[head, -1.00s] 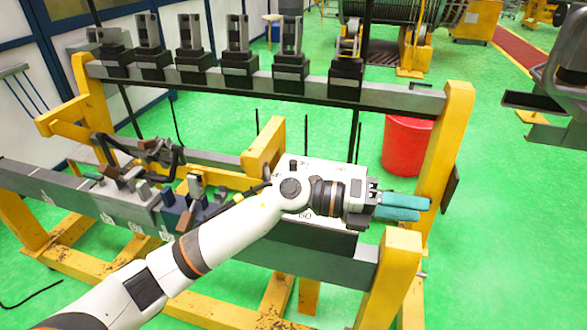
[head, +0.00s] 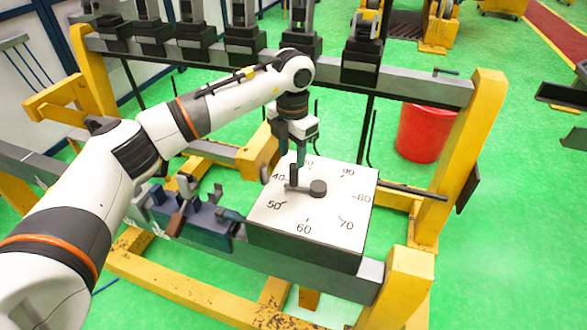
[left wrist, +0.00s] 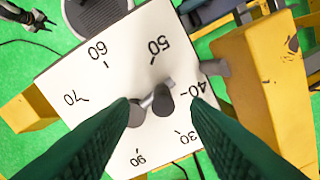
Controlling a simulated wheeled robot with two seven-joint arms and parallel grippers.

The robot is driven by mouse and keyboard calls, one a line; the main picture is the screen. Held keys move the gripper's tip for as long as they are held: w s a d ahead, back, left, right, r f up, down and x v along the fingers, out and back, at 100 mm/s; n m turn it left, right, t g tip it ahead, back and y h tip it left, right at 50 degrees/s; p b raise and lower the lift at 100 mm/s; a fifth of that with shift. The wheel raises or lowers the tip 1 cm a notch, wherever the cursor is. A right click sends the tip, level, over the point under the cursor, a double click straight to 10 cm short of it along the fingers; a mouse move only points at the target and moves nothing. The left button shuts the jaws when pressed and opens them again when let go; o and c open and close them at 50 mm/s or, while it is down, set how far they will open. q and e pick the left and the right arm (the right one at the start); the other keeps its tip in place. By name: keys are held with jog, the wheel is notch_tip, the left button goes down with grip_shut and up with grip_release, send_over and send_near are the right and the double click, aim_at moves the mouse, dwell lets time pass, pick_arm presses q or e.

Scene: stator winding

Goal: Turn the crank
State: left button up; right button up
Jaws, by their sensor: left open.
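The crank (head: 306,187) sits on top of a white box with a numbered dial (head: 330,215). It has a dark round hub, a short flat arm and an upright dark handle toward the 40 mark. My left gripper (head: 291,157) points down over the handle, with its teal fingers open. In the left wrist view the green fingers spread apart (left wrist: 161,92), and the crank (left wrist: 152,101) shows between and below them. The fingers partly overlap the crank there, and I cannot tell whether they touch it.
A yellow frame (head: 487,110) surrounds the box, with a dark rail (head: 415,90) carrying several black clamps behind it. A red bucket (head: 424,133) stands behind. Green floor is open on the right.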

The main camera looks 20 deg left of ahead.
aim_at(293, 166)
pick_arm(q)
jog(key=f, duration=0.2)
jog(key=f+p, duration=0.1)
jog(key=f, duration=0.1)
jog(key=shift+w, duration=0.35)
notch_tip(293, 166, down, 2)
jog(key=shift+f+p, duration=0.2)
jog(key=shift+p, duration=0.2)
jog(key=shift+f, duration=0.65)
jog(key=c, duration=0.4)
grip_shut()
pick_arm(e)
jog(key=w+r, duration=0.1)
jog(key=r, duration=0.1)
jog(key=shift+w+a+r, duration=0.1)
jog(key=shift+w+r, duration=0.25)
